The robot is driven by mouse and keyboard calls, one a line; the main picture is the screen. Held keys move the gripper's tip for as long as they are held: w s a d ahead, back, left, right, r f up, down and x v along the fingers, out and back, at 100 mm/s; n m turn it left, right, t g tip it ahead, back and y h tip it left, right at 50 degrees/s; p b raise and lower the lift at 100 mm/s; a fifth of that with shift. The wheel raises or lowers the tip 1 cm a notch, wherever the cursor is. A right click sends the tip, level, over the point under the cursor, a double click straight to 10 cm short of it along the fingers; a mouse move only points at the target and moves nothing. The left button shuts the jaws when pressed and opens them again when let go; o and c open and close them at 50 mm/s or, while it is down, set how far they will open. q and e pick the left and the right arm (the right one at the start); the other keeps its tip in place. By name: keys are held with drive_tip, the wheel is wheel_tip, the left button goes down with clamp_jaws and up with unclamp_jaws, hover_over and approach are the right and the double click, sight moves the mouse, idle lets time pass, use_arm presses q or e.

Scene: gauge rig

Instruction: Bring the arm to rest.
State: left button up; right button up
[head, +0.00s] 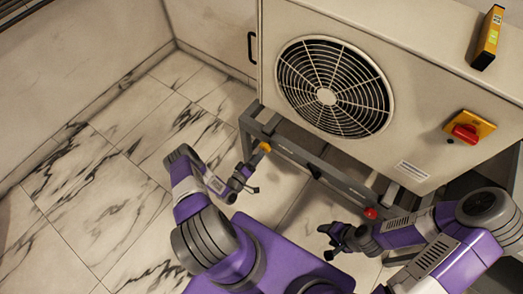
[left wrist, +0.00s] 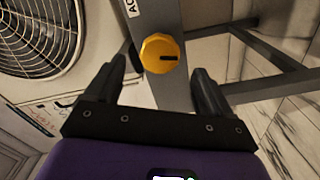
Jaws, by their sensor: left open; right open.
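My left gripper (head: 247,180) is open and empty, held low in front of the grey frame under the cabinet. It also shows in the left wrist view (left wrist: 154,76), its two dark fingers spread apart. A yellow knob (left wrist: 160,54) with a dark mark appears beyond and between the fingertips. The same knob (head: 265,147) sits on the frame in the head view, apart from the gripper. My right gripper (head: 325,241) is open and empty, left of a red knob (head: 370,213) on the frame and apart from it.
The pale cabinet (head: 430,85) has a round fan grille (head: 335,88) and a red switch on a yellow plate (head: 469,127). A yellow device (head: 488,38) lies on top. The grey frame (head: 310,163) stands close ahead. Marble floor (head: 95,195) at left is clear.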

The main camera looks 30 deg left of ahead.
use_arm(q)
drive_tip(key=shift+s, duration=0.6)
drive_tip(key=w+d+r+m+g+h+p, duration=0.2)
drive_tip(key=d+r+m+g+h+p, duration=0.25)
drive_tip(key=d+g, duration=0.5)
drive_tip(key=s+d+r+m+g+p, duration=0.1)
drive_tip(key=s+d+r+g, duration=0.3)
drive_tip(key=s, duration=0.4)
drive_tip(key=s+d+r+m+g+y+p, duration=0.1)
drive_tip(key=s+d+r+m+g+p, duration=0.1)
drive_tip(key=s+d+r+m+g, duration=0.2)
drive_tip(key=s+d+r, duration=0.3)
drive_tip(key=s+r, duration=0.2)
drive_tip(key=shift+s+r, duration=0.15)
drive_tip(key=shift+r, duration=0.05)
drive_tip(key=shift+y, duration=0.25)
